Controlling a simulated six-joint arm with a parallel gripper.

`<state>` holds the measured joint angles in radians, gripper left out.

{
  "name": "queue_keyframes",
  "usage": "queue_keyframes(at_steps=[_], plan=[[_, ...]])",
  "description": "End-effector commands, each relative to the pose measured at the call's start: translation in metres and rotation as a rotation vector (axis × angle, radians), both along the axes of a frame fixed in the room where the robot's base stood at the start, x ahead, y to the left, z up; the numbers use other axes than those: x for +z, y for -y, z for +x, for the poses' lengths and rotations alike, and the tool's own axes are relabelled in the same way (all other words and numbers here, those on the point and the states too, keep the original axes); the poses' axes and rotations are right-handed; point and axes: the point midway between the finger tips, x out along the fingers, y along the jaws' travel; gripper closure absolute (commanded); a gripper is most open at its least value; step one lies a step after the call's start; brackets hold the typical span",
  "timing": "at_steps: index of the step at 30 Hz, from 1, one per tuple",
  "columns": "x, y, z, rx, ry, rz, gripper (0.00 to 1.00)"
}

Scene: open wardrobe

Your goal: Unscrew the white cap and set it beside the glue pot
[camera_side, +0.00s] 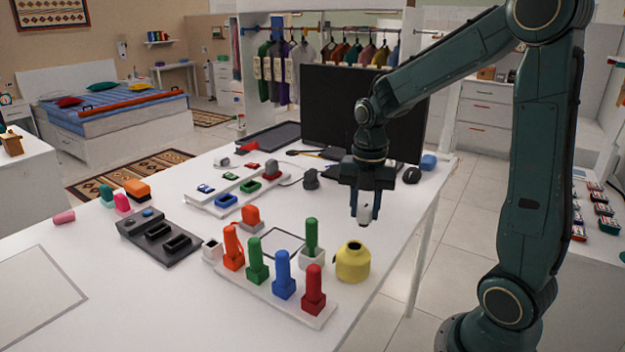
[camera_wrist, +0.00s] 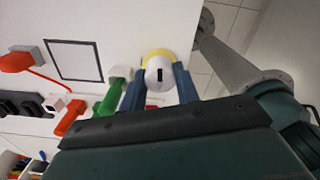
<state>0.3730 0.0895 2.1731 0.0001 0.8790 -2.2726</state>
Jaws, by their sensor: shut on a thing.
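The yellow glue pot (camera_side: 353,263) stands upright near the right edge of the white table. Its open neck shows at the top in the side view. The white cap (camera_side: 365,214) is between the fingers of my gripper (camera_side: 366,208), which is shut on it. The cap is above the pot and slightly to its right, with a clear gap between them. In the wrist view the white cap (camera_wrist: 159,74), with a dark slot on top, sits between the fingertips (camera_wrist: 158,84). The yellow pot (camera_wrist: 157,54) shows partly behind the cap.
A white rack (camera_side: 318,318) with orange, green, blue and red pegs stands left of the pot. A green-handled piece in a white holder (camera_side: 312,250) is close to the pot. A square outline (camera_side: 283,243) lies behind. The table edge is close on the right.

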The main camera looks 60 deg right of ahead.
Motion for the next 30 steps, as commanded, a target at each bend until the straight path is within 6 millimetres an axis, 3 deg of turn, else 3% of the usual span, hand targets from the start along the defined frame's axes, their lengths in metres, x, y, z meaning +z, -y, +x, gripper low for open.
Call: queue_keyframes(at_steps=[3,9,30], plan=[[-0.015,0.018,-0.002,-0.005,-0.003,0.001,1.00],[-0.026,0.032,-0.004,0.000,-0.001,0.001,1.00],[-0.042,0.033,-0.004,0.001,-0.001,0.001,1.00]])
